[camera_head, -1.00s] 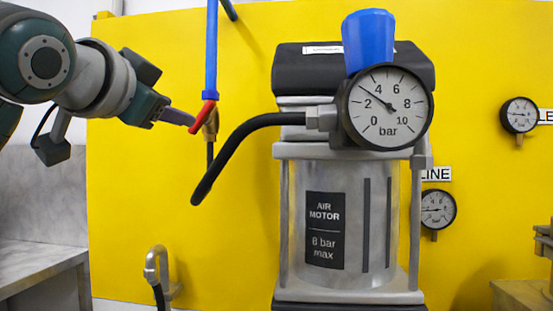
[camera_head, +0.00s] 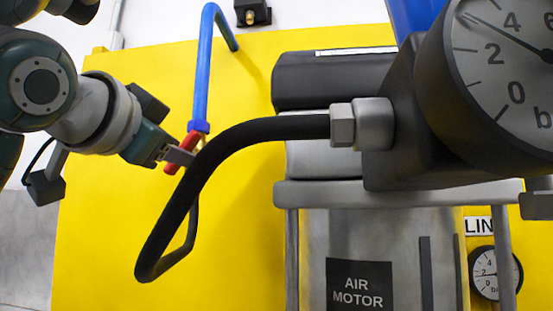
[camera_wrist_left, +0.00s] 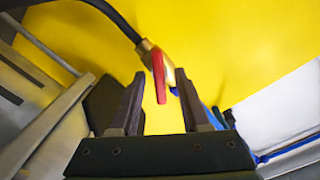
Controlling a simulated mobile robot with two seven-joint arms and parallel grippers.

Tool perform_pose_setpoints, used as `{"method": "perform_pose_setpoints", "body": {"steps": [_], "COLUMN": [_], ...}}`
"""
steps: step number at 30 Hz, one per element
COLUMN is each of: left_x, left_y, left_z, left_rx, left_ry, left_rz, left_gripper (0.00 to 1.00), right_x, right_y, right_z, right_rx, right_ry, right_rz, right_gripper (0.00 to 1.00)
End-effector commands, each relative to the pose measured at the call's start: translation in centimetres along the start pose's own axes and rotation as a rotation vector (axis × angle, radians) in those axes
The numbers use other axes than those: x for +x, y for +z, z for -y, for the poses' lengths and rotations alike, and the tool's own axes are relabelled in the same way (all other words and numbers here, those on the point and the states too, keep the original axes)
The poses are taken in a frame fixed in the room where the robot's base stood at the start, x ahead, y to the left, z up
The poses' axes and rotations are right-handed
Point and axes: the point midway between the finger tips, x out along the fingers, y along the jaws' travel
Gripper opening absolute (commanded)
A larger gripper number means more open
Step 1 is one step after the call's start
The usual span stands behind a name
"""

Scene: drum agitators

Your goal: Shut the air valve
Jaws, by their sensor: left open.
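The air valve's red lever (camera_head: 183,153) is at the lower end of a vertical blue pipe (camera_head: 201,75). It slants down and to the left. In the left wrist view the red lever (camera_wrist_left: 158,70) stands beside the brass valve body (camera_wrist_left: 149,47). My left gripper (camera_head: 187,156) is at the lever, partly overlapping it in the head view. In the left wrist view my left gripper (camera_wrist_left: 160,88) is open, with the lever's end between its fingertips and a gap on each side. The brass body is mostly hidden in the head view. My right gripper is out of view.
A black hose (camera_head: 176,205) loops from the valve to the air motor (camera_head: 335,235), passing close to my left gripper. A large pressure gauge (camera_head: 505,60) looms at the upper right. A yellow panel (camera_head: 110,220) stands behind; it is bare at the lower left.

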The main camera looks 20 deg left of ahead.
Motion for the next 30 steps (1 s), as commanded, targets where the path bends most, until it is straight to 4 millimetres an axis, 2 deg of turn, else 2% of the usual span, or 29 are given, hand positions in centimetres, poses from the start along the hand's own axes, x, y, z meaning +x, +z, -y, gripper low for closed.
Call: {"method": "perform_pose_setpoints", "body": {"steps": [6,18,30], "left_x": [0.00,0.02,0.03], "left_y": [-0.01,0.01,0.03], "left_z": [-0.01,-0.01,-0.02], "left_rx": [0.000,0.000,0.001], "left_ry": [0.000,0.001,0.001], "left_rz": [0.000,0.000,0.001], "left_gripper": [0.44,0.00,0.00], "right_x": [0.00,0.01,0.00], "right_y": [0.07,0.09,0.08], "right_z": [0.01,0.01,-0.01], "right_rx": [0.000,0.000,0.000], "right_ry": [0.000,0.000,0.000], "right_rz": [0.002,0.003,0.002], "right_gripper": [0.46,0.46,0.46]}}
